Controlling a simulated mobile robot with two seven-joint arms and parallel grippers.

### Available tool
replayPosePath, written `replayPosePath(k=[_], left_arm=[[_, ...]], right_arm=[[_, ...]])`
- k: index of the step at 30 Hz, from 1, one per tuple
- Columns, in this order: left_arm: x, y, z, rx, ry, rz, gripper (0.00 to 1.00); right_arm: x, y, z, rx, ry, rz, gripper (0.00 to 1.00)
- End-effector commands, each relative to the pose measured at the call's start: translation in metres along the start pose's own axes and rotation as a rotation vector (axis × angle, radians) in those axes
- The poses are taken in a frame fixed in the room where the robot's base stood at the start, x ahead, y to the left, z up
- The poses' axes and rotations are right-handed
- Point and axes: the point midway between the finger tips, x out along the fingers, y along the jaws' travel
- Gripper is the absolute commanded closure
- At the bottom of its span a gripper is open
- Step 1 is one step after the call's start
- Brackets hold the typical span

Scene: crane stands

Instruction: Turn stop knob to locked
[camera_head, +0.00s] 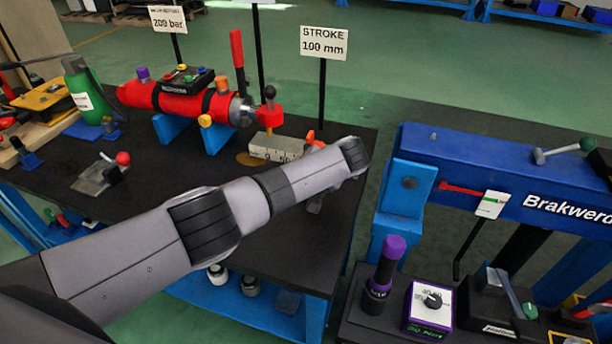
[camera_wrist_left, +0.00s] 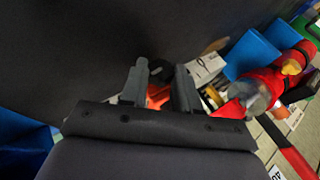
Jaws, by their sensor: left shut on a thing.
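My left arm crosses the dark bench top in the camera_head view, and its wrist hides most of my left gripper. In the left wrist view my left gripper (camera_wrist_left: 160,88) has its two grey fingers on either side of a small orange part (camera_wrist_left: 156,97), shut on it. A black round piece (camera_wrist_left: 160,70) shows just beyond the fingertips. I take this orange part to be the stop knob; its markings and turn position are hidden. In the camera_head view a bit of orange (camera_head: 314,138) shows above my wrist, beside a light metal block (camera_head: 276,147). My right gripper is not in view.
A red cylinder (camera_head: 173,97) on blue supports lies behind the block, with a red upright lever (camera_head: 237,55). A "STROKE 100 mm" sign (camera_head: 324,43) stands on a post close behind my wrist. A blue beam (camera_head: 480,170) stands at the right. The bench front is fairly clear.

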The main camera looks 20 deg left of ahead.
Motion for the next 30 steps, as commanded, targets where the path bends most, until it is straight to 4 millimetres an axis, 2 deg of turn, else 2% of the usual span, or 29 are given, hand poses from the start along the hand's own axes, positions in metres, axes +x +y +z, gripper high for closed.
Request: replayPosePath(k=[2,3,5,6,23,30], left_arm=[[0.0003,-0.0001,0.0001,0.001,0.0,0.0,1.0],[0.0003,-0.0002,0.0001,0.001,0.0,0.0,0.66],[0.0003,-0.0001,0.0001,0.001,0.0,0.0,0.47],[0.0003,0.0002,0.0001,0.0,0.0,0.001,0.44],[0.0001,0.0044,0.0014,0.002,-0.001,0.011,0.44],[-0.0017,0.0005,0.0008,-0.02,-0.001,0.063,0.44]], right_arm=[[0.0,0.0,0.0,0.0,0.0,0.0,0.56],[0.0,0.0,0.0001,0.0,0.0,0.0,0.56],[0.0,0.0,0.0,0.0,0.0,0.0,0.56],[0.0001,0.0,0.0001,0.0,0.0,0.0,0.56],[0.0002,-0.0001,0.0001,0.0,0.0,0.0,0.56],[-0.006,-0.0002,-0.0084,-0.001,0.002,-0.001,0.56]])
